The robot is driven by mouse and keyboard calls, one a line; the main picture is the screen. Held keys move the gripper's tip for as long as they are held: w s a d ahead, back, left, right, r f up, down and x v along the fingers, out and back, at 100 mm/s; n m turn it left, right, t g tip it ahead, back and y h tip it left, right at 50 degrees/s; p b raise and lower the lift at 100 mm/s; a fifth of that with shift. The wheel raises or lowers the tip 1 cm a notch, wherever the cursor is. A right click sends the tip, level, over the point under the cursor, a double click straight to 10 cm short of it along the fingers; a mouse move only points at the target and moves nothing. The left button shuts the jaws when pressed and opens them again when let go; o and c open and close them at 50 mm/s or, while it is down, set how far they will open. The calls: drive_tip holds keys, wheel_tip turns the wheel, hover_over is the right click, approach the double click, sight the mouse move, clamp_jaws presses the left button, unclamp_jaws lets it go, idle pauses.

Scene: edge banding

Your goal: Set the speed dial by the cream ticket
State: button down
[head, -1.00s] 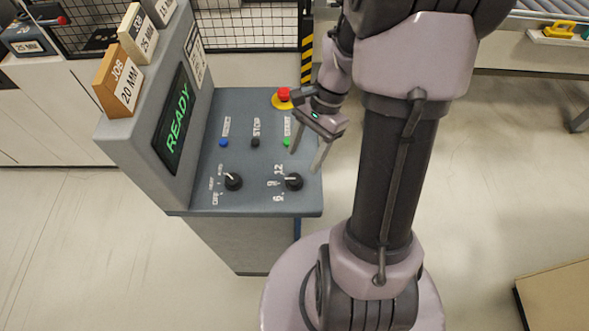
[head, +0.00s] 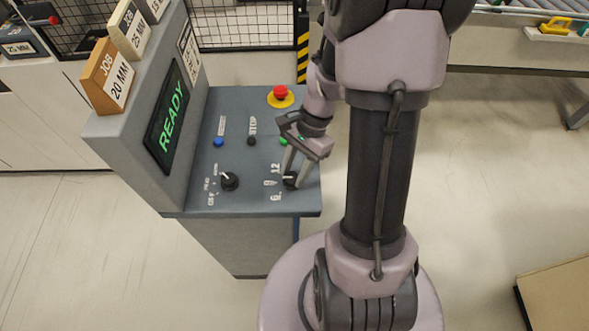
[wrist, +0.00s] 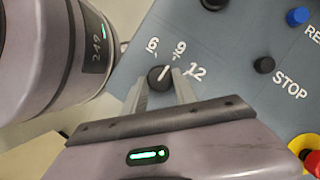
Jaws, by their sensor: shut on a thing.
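The speed dial (head: 291,182) is a black knob with a white pointer at the right front of the grey console, marked 6, 9 and 12. In the wrist view the dial (wrist: 158,79) has its pointer toward the 9 mark. My gripper (head: 289,176) reaches down over it; in the wrist view its fingers (wrist: 161,84) are shut on either side of the knob. The cream ticket (head: 132,29) stands on top of the console, second in a row, and appears to read 25 MM.
An orange-tan ticket (head: 110,75) reads JOB 20 MM; another ticket (head: 155,8) is cut off. The screen (head: 170,118) shows READY. A second dial (head: 229,181), blue (head: 219,142), black STOP (head: 252,141) and green (head: 283,141) buttons and a red emergency stop (head: 281,92) are nearby.

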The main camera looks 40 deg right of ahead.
drive_tip(key=n+p, duration=0.1)
drive_tip(key=n, duration=0.1)
drive_tip(key=n+g+p, duration=0.1)
drive_tip(key=n, duration=0.1)
drive_tip(key=shift+w+r+g, duration=0.15)
drive_tip(key=shift+w+g, duration=0.05)
drive_tip(key=shift+g, duration=0.1)
drive_tip(key=shift+w+a+n+g+h+p, duration=0.1)
drive_tip(key=shift+n+g+h+p, duration=0.35)
drive_tip(key=shift+n, duration=0.8)
drive_tip(key=shift+w+a+n+g+h+p, duration=0.15)
drive_tip(key=shift+n+h+p, duration=0.5)
drive_tip(key=shift+n, duration=0.6)
drive_tip(key=shift+s+d, duration=0.1)
drive_tip(key=c, duration=1)
unclamp_jaws()
drive_tip(key=shift+o, duration=0.2)
drive_tip(key=p+v, duration=0.4)
drive_tip(key=v, duration=1.3)
drive_tip(key=shift+d, duration=0.2)
